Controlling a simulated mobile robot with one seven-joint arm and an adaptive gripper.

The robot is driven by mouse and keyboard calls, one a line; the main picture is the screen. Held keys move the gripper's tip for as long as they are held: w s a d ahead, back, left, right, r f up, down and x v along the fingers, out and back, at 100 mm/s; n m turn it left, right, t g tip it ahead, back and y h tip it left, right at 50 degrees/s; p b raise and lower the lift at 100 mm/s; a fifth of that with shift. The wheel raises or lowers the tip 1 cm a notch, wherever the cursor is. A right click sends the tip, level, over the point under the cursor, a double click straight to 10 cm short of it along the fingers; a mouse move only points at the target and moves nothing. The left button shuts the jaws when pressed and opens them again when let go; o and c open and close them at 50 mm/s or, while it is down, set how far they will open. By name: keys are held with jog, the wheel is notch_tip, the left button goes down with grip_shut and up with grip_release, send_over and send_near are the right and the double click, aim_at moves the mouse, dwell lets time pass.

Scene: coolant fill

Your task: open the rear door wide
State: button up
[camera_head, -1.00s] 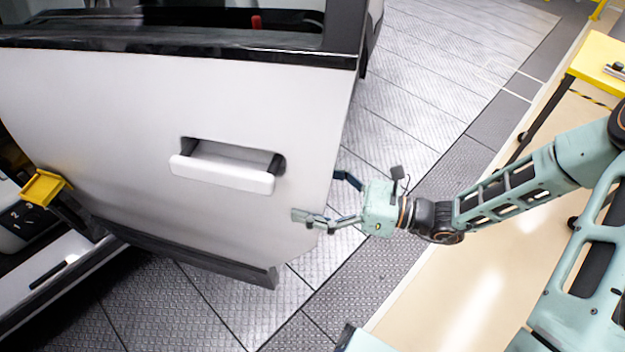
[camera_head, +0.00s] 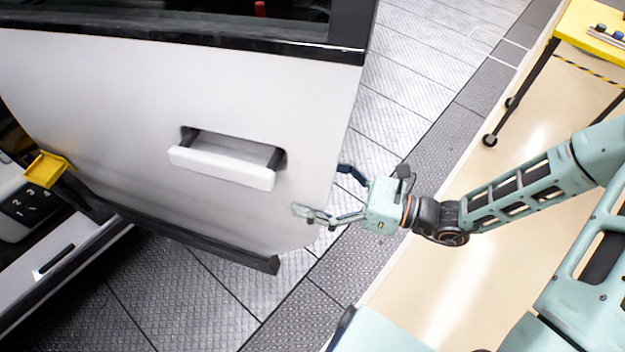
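The rear door (camera_head: 120,105) is a white panel with a black window frame. It stands swung out from the car body, with a gap and the sill showing at the lower left. A white bar handle (camera_head: 222,167) sits in a dark recess on the door. My gripper (camera_head: 322,190) is at the door's right edge, with its fingers spread. One finger lies in front of the door's face; the other is at or behind the edge, partly hidden. I cannot tell whether either finger touches the door.
A yellow bracket (camera_head: 47,169) sits at the door's lower left, near the sill (camera_head: 75,262). A yellow table (camera_head: 592,30) on dark legs with wheels stands at the upper right. Grey textured floor (camera_head: 185,300) beside and below the door is clear.

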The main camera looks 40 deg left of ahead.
dwell(0.3)
jog(key=o, duration=1.5)
jog(key=v, duration=1.2)
